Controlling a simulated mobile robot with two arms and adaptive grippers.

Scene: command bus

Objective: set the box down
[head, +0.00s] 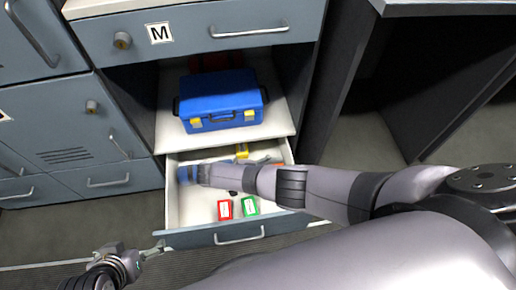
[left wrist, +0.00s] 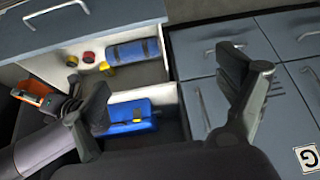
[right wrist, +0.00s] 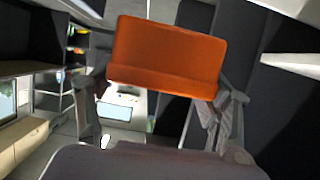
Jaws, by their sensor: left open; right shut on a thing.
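The orange box (right wrist: 165,55) is between the fingers of my right gripper (right wrist: 157,100), which is shut on it. The box also shows at the left of the left wrist view (left wrist: 36,92). In the head view only a small orange part (head: 281,167) shows behind my right arm, at the right side of the open drawer (head: 185,238). I cannot tell whether the box touches the drawer. My left gripper (head: 155,247) is open and empty, in front of the drawer's left corner. Its two spread fingers show in the left wrist view (left wrist: 165,70).
The drawer holds a red item (head: 225,209), a green item (head: 249,206), a blue roll (left wrist: 133,50) and yellow pieces (head: 242,150). A blue toolbox (head: 220,100) stands on the shelf behind it. Grey cabinets (head: 75,130) flank the left. My right arm covers part of the drawer.

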